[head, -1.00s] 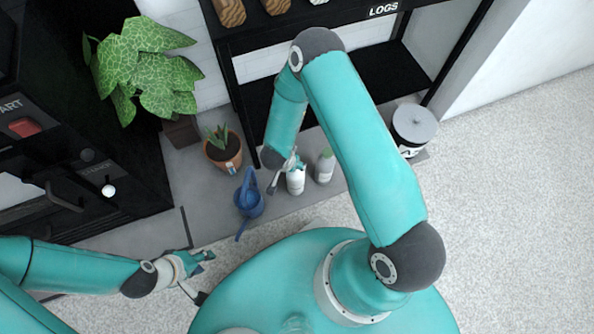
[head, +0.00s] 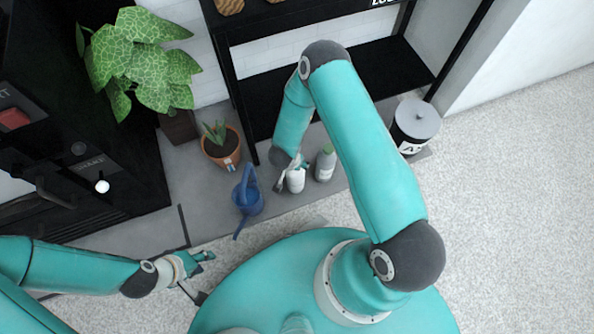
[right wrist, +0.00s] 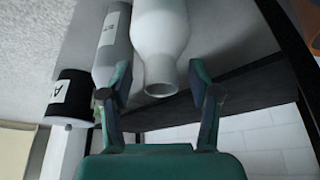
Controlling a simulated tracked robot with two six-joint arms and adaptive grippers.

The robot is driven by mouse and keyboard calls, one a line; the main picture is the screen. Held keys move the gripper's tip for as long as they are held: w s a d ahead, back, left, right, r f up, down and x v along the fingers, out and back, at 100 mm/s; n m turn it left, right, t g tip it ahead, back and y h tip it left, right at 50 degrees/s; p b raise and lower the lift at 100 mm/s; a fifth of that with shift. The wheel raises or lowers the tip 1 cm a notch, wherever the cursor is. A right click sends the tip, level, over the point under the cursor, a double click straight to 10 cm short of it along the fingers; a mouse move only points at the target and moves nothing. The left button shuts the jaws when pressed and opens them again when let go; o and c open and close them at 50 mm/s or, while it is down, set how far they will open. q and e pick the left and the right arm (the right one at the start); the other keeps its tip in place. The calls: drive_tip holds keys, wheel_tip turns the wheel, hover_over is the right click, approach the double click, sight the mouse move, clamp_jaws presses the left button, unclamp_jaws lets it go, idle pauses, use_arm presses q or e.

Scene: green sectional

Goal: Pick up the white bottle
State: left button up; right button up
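The white bottle (head: 296,182) stands upright on the grey floor strip. In the right wrist view the white bottle (right wrist: 160,30) shows its open neck pointing toward my gripper. My right gripper (head: 290,180) is at the bottle's top, partly hidden by my arm. In the right wrist view its fingers (right wrist: 161,92) are apart, one on each side of the neck, with gaps visible. My left gripper (head: 205,275) is open and empty at the lower left, far from the bottle.
A grey bottle (head: 325,167) stands close right of the white one; it also shows in the wrist view (right wrist: 112,48). A blue watering can (head: 248,197) and potted plant (head: 220,150) stand left. A black shelf (head: 385,72) is behind. A lidded canister (head: 415,122) stands right.

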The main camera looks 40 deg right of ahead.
clamp_jaws()
drive_tip(key=shift+r, duration=0.1)
idle(0.3)
